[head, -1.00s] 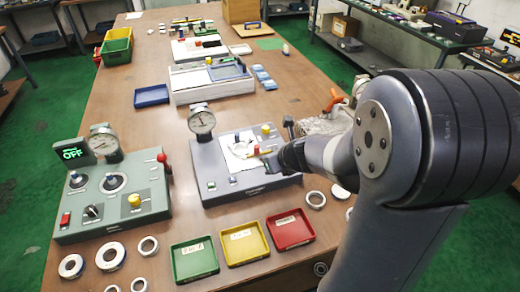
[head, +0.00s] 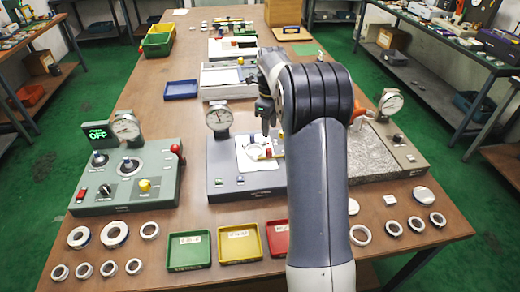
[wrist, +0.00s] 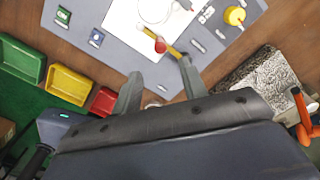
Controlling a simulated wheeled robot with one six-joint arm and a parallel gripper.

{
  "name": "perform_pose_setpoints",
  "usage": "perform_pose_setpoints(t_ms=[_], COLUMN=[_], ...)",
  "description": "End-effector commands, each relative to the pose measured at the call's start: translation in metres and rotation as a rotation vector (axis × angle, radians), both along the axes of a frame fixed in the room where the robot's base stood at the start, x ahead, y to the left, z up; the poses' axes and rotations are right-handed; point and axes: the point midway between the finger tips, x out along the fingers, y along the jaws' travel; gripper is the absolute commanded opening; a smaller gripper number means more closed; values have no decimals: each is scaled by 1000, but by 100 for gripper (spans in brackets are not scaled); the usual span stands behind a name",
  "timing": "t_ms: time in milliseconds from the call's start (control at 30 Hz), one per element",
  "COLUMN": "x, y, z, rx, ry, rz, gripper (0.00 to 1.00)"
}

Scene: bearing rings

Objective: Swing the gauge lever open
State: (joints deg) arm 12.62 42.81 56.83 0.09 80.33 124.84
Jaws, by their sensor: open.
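The middle gauge station (head: 225,187) is a grey box with a round dial (head: 219,118) and a white plate (head: 247,160) on top. A yellow lever with a red knob (head: 268,154) lies across the plate. In the wrist view the yellow lever (wrist: 174,52) and its red knob (wrist: 160,46) show just beyond my fingers. My gripper (head: 265,128) is above the station by the lever; its open fingers (wrist: 160,67) are apart with nothing between them. The right fingertip appears close to the lever's end; contact cannot be told. My arm hides the station's right part.
A green gauge station (head: 125,185) with a red-knobbed handle stands left. A granite plate station (head: 375,155) with an orange handle (head: 361,110) stands right. Green (head: 189,264), yellow (head: 240,258) and red trays and several rings lie in front.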

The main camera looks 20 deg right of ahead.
Motion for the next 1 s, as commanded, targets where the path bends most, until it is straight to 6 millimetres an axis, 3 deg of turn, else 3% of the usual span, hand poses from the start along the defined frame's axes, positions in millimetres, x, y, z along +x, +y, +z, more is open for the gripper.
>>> perform_pose_setpoints(t_ms=[167,600,1000], x=[-1,-1,0], y=[-1,0,0], z=[-19,-95,-107], rx=[-3,0,-1], ry=[7,5,0], rz=[-1,1,1], gripper=[41,41,41])
